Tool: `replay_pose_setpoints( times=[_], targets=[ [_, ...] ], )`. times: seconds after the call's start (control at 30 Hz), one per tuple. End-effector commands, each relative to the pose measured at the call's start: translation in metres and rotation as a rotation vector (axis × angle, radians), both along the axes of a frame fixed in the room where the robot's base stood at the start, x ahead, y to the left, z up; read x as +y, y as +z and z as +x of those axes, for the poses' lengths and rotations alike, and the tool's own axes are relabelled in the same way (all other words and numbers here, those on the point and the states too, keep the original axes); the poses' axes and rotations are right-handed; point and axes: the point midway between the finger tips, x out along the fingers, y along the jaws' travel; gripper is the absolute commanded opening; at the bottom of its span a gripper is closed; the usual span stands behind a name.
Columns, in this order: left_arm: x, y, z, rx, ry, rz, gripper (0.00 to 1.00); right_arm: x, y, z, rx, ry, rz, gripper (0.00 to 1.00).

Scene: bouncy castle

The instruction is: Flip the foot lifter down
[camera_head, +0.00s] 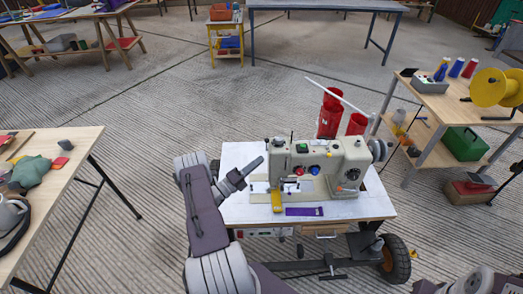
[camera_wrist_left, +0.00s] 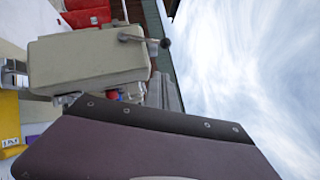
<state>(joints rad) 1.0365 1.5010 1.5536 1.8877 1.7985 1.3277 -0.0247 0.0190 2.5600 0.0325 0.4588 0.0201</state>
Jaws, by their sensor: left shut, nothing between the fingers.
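The sewing machine (camera_head: 320,163) is pale beige and stands on a white-topped table (camera_head: 240,212). In the left wrist view its head (camera_wrist_left: 85,62) fills the upper left. A short metal lever with a dark ball tip (camera_wrist_left: 150,40), which looks like the foot lifter, sticks out from the head toward the sky side of that view. I cannot make it out clearly in the head view. My left gripper (camera_head: 252,167) is shut and empty, just left of the machine's head and above the table. Its fingertips are not clear in the wrist view. My right gripper is not clearly seen.
A purple cloth strip (camera_head: 305,211) lies at the table's front. Red thread cones (camera_head: 329,116) stand behind the machine. A wooden table (camera_head: 45,195) is at the left, and a shelf with a yellow spool (camera_head: 490,88) at the right. Open floor lies behind.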

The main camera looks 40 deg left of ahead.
Motion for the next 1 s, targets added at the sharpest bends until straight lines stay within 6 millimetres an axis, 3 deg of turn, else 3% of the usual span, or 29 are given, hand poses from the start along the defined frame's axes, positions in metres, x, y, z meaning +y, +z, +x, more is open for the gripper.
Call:
replay_pose_setpoints(
  times=[0.1, 0.33, 1.0],
  targets=[
    [-0.005, 0.006, 0.023, -0.002, -0.003, 0.003, 0.00, 0.000, -0.002, 0.000, 0.000, 0.000, 0.000, 0.00],
    [0.013, 0.018, 0.045, -0.001, 0.000, 0.002, 0.00, 0.000, -0.007, 0.000, 0.000, 0.000, 0.000, 0.00],
    [0.018, 0.027, 0.051, 0.035, 0.001, -0.027, 0.00, 0.000, 0.001, 0.000, 0.000, 0.000, 0.000, 0.00]
  ],
)
